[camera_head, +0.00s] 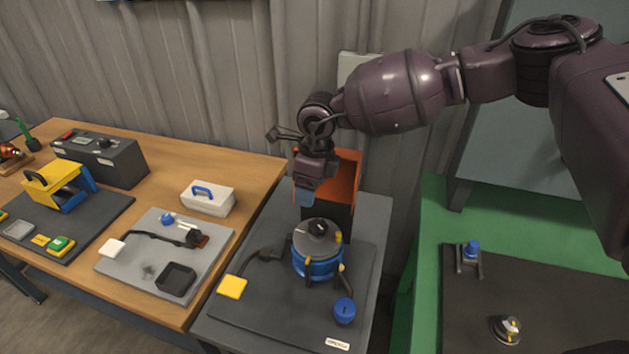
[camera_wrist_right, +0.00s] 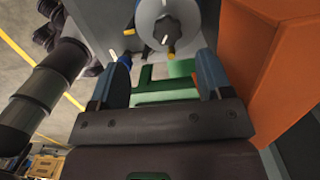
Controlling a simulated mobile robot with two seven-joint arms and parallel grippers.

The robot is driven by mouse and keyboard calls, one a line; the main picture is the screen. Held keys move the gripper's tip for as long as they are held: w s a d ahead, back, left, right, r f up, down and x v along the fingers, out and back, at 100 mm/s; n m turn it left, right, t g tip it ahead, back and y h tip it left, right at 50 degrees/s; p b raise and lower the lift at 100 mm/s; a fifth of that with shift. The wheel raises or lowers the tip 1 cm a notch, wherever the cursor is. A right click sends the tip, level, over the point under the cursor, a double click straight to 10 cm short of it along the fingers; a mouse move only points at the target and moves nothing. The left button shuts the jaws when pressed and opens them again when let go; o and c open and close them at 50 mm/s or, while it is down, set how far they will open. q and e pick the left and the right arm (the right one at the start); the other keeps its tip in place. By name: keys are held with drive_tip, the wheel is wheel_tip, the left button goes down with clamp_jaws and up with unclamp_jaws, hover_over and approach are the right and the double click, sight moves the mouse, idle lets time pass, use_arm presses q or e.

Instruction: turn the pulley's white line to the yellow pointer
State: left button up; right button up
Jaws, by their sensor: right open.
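A round grey-topped blue drum with a dark hub, which looks like the pulley (camera_head: 318,262), stands upright on a dark mat in the head view. A yellow mark (camera_head: 338,238) shows at its right rim. In the right wrist view a grey disc with a dark hub (camera_wrist_right: 168,32) lies beyond the fingertips, with a yellow mark (camera_wrist_right: 171,52) below the hub. My right gripper (camera_head: 305,196) is open and empty, behind and above the drum. In the wrist view its fingers (camera_wrist_right: 160,75) are apart. My left gripper is out of view.
An orange box (camera_head: 344,172) stands close behind the right gripper. A blue knob (camera_head: 344,311) and yellow block (camera_head: 232,287) flank the drum. A small round device (camera_head: 506,329) sits on the right bench. The wooden table (camera_head: 262,172) is cluttered.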

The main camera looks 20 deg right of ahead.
drive_tip(key=d, duration=0.1)
drive_tip(key=h+b, duration=0.1)
drive_tip(key=b, duration=0.1)
hover_over(317, 225)
drive_tip(key=shift+w+d+f, duration=0.1)
drive_tip(key=shift+f, duration=2.4)
use_arm(q)
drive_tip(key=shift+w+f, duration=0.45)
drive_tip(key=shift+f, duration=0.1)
drive_tip(key=shift+b, duration=0.35)
use_arm(e)
drive_tip(key=shift+f, duration=0.2)
drive_tip(key=shift+f+b, duration=1.55)
drive_tip(key=shift+f, duration=1.3)
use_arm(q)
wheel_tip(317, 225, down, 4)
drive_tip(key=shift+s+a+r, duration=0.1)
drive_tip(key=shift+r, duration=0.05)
